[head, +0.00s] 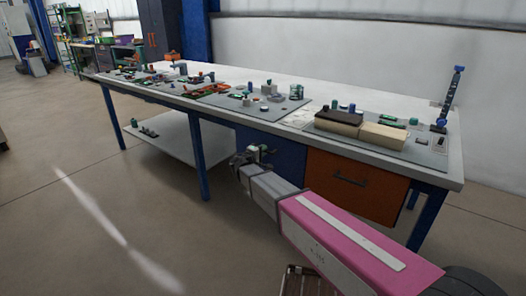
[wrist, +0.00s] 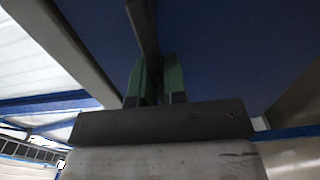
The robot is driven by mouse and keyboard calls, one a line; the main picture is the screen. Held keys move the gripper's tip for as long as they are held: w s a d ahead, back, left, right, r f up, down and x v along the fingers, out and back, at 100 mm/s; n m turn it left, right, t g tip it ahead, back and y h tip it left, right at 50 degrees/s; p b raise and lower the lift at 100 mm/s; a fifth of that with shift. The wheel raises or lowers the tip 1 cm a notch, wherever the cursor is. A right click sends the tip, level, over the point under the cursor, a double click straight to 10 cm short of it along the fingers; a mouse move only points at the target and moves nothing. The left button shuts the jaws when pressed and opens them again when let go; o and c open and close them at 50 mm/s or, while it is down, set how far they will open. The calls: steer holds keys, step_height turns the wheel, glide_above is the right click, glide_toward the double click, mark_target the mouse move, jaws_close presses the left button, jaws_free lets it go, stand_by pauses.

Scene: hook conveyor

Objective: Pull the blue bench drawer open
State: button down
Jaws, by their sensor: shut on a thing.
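The blue bench drawer (head: 287,160) sits under the white-topped workbench, left of an orange drawer. In the head view, my gripper (head: 257,154) is at the blue drawer's front, and my arm hides part of that front. In the wrist view, the blue front (wrist: 225,45) fills much of the upper picture. A dark bar handle (wrist: 143,25) runs down between the green fingers of my gripper (wrist: 155,80), which is shut on it. No clear gap shows around the drawer front, so I cannot tell if it stands out at all.
The orange drawer (head: 354,187) with a dark handle is close beside my arm. A blue bench leg (head: 197,155) and a low white shelf (head: 165,141) are to the left. The bench top (head: 415,166) holds mats, parts and boxes. The floor in front (head: 120,230) is clear.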

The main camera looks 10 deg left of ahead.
steer(key=v, duration=2.8)
steer(key=shift+s+f, duration=0.1)
steer(key=c, duration=1.2)
jaws_free()
steer(key=shift+o, duration=0.2)
steer(key=shift+a, duration=0.1)
steer(key=v, duration=1)
steer(key=shift+s, duration=0.35)
steer(key=shift+s+a, duration=0.1)
steer(key=shift+a, duration=0.05)
